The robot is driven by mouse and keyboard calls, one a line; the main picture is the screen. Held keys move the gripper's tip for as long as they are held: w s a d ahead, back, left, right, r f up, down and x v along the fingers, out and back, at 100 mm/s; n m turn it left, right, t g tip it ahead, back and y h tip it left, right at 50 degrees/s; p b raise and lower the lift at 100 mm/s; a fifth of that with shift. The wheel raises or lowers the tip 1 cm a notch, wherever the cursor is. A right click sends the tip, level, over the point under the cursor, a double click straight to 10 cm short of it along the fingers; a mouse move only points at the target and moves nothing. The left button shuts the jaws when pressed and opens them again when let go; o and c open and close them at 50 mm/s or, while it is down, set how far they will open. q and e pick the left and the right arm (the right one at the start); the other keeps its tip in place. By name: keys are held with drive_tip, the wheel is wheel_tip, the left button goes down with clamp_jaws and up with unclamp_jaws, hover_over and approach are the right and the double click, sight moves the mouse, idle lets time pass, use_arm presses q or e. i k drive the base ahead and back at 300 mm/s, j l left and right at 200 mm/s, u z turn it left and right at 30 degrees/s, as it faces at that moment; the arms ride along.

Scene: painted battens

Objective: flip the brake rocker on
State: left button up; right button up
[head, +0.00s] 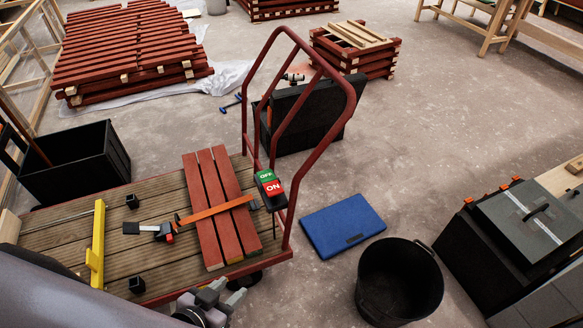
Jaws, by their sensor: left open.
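I cannot tell which half is pressed in. My left gripper (229,293) is at the bottom of the head view, by the cart's near right corner, below and left of the rocker and well apart from it. It is open, with nothing seen between its fingers. My right gripper is not in view.
The cart's plank deck (60,230) carries red battens (208,225), an orange clamp (215,210) and a yellow level (97,245). The red handle (247,95) rises around the rocker. A blue case (342,226) and a black bucket (398,284) stand on the floor to the right.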

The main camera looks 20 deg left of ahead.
sight(271, 186)
drive_tip(key=u, duration=0.65)
drive_tip(key=i+j+u, duration=0.15)
drive_tip(key=i, duration=0.3)
drive_tip(key=i+j+u, duration=0.2)
drive_tip(key=i+j, duration=0.15)
drive_tip(key=i, duration=0.1)
